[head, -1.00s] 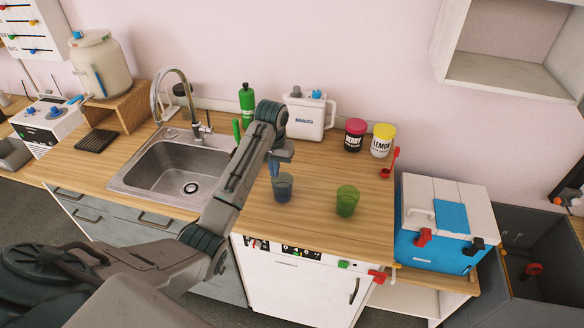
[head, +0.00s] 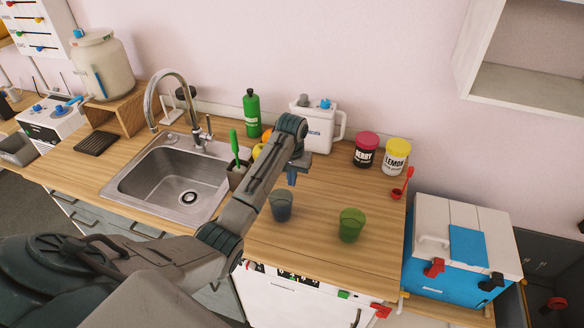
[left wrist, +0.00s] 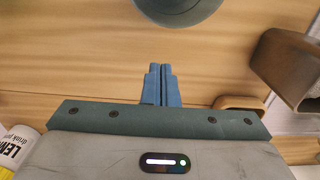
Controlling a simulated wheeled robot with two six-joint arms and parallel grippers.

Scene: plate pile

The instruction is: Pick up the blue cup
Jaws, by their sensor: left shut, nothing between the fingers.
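The blue cup (head: 281,206) stands upright on the wooden counter (head: 320,262), left of the green cup (head: 350,225). My left gripper (head: 291,179) is just behind and above the blue cup in the head view, pointing down, apart from it. In the left wrist view its blue fingers (left wrist: 160,82) are shut together with nothing between them. A dark blue-grey rounded shape at the top edge of that view (left wrist: 178,10) appears to be the blue cup, mostly cut off. My right gripper is not in view.
The sink (head: 178,185) lies left of the cups. A brush holder (head: 237,176), green bottle (head: 251,113), white container (head: 315,125), berry jar (head: 366,150) and lemon jar (head: 396,157) stand behind. A blue cooler (head: 455,250) is at right. The counter around the cups is clear.

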